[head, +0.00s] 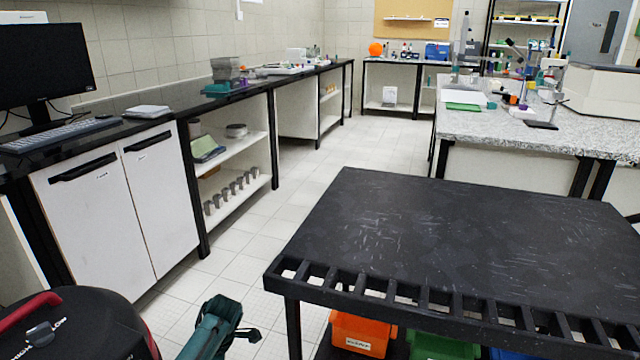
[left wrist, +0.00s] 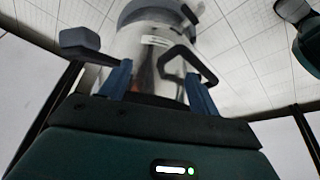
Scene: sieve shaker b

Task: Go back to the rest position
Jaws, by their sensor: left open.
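My left gripper (left wrist: 135,52) is open in the left wrist view, its two dark fingers well apart. Behind the fingers is a grey, shiny rounded body with a small label; I cannot tell whether it is part of me. No object is seen held between the fingers. In the head view, a teal and black part of my left arm (head: 212,328) shows low at the bottom, left of the black table.
A black slatted table (head: 450,225) stands close at the right, with orange (head: 358,334) and green (head: 440,346) bins below. A counter with white cupboards (head: 120,205) runs along the left. A speckled bench (head: 590,135) is at the right. The tiled floor (head: 255,235) between is clear.

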